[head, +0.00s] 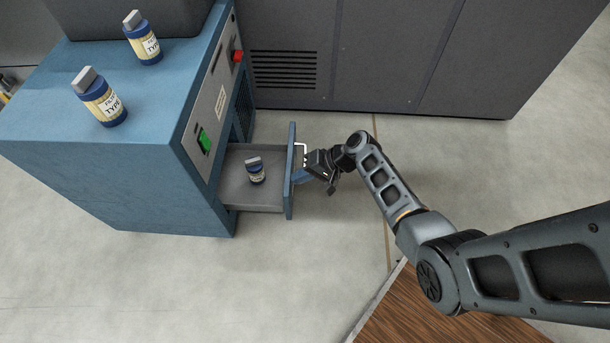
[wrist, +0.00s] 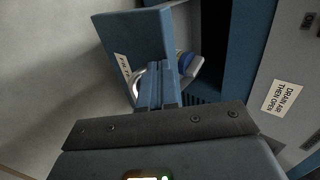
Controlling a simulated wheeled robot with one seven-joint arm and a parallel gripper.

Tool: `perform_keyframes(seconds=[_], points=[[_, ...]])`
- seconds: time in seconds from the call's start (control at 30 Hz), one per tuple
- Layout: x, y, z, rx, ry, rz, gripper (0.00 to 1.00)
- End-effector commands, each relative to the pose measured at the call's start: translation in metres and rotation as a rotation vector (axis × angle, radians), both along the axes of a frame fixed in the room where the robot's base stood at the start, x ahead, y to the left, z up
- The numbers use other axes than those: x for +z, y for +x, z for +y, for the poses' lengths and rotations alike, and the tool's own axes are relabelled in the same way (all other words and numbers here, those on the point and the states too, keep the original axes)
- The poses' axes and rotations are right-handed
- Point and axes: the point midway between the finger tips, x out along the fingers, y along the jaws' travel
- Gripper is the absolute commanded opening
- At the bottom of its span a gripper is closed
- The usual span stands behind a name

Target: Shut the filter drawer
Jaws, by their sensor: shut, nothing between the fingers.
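The filter drawer (head: 250,205) stands open from the right side of the blue cabinet (head: 130,190) in the head view. A blue bottle with a grey cap (head: 256,173) stands inside it. The drawer's blue front panel (head: 291,190) carries a pale handle (head: 301,156) on its outer face. My gripper (head: 302,177) is at the outer face of this panel, just beside the handle. In the wrist view my blue fingers (wrist: 158,88) are shut and empty, pointing at the drawer front (wrist: 131,45) near its handle (wrist: 138,82). I cannot tell whether they touch the panel.
Two more bottles (head: 144,42) (head: 99,97) stand on the cabinet top. A green switch (head: 204,141) and a red knob (head: 238,56) are on the cabinet's side. Dark grey cabinets (head: 400,60) line the back. A wooden surface (head: 440,310) is at lower right. The floor in front is clear.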

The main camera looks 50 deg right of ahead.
Motion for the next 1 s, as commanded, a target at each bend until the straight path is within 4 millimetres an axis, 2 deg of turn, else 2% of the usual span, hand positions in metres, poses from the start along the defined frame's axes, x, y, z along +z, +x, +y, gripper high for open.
perform_keyframes(seconds=[0.17, 0.6, 0.8, 1.0], points=[[0.000, 0.027, 0.021, 0.008, -0.002, -0.003, 0.00], [-0.002, 0.111, 0.087, 0.006, -0.002, -0.004, 0.00], [-0.002, 0.137, 0.107, 0.004, -0.002, -0.003, 0.00], [-0.001, 0.151, 0.118, 0.002, -0.001, 0.000, 0.00]])
